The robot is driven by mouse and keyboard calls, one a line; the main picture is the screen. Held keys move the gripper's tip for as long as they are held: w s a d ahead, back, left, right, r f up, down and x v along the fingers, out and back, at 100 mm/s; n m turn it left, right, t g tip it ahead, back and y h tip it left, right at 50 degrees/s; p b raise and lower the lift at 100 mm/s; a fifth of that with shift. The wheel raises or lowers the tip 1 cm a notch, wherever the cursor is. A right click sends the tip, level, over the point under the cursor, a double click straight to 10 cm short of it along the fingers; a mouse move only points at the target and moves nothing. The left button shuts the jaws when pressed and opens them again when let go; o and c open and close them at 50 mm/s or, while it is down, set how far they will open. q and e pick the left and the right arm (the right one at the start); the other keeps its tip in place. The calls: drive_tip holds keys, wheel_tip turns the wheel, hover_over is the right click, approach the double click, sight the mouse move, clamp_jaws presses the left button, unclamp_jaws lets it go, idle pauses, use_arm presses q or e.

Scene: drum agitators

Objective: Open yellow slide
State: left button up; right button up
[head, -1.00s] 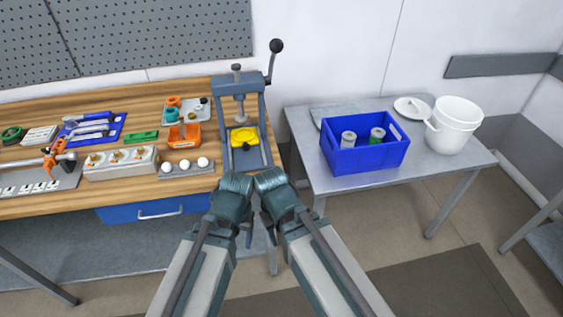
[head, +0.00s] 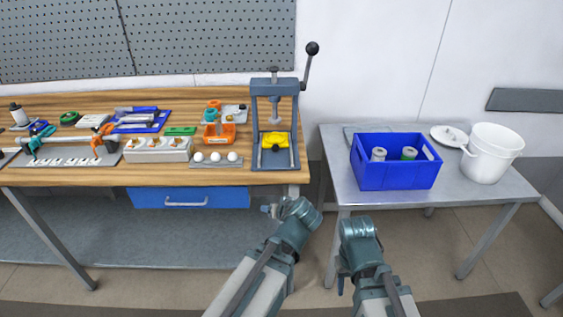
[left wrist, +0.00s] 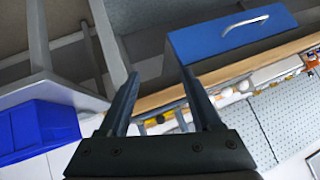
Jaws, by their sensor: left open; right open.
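The yellow slide (head: 275,140) sits on the base of a grey-blue lever press (head: 257,120) at the right end of the wooden workbench. A small yellow patch (left wrist: 160,119) shows between my fingers in the left wrist view. My left gripper (head: 268,211) is below and in front of the bench edge, apart from the slide. In the left wrist view my left gripper (left wrist: 158,72) is open with nothing between its fingertips. My right gripper (head: 342,284) is open, lower and further right, in front of the gap between the tables; its fingers show only in small part.
A blue drawer (head: 190,195) hangs under the wooden bench (head: 90,178). A grey side table (head: 450,206) on the right holds a blue crate (head: 395,178) with two cylinders and a white bucket (head: 490,155). An orange bin (head: 220,134) and white balls lie left of the press.

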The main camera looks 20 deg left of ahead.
use_arm(q)
drive_tip(key=w+a+r+t+b, duration=0.1)
drive_tip(key=w+t+b, duration=0.2)
drive_tip(key=w+a+r+t+b, duration=0.1)
drive_tip(key=w+t+b, duration=0.2)
drive_tip(key=w+a+r+t+b, duration=0.1)
drive_tip(key=w+t+b, duration=0.1)
drive_tip(key=w+b, duration=0.1)
drive_tip(key=shift+a+r+n+t, duration=0.1)
drive_tip(key=shift+a+n+t, duration=0.05)
drive_tip(key=shift+n+t, duration=0.25)
drive_tip(key=shift+w+d+r+m+t+h+b, duration=0.2)
drive_tip(key=shift+w+d+m+t+h+b, duration=0.15)
drive_tip(key=shift+t+h+b, duration=0.2)
drive_tip(key=shift+s, duration=0.1)
use_arm(e)
wheel_tip(320, 180, down, 11)
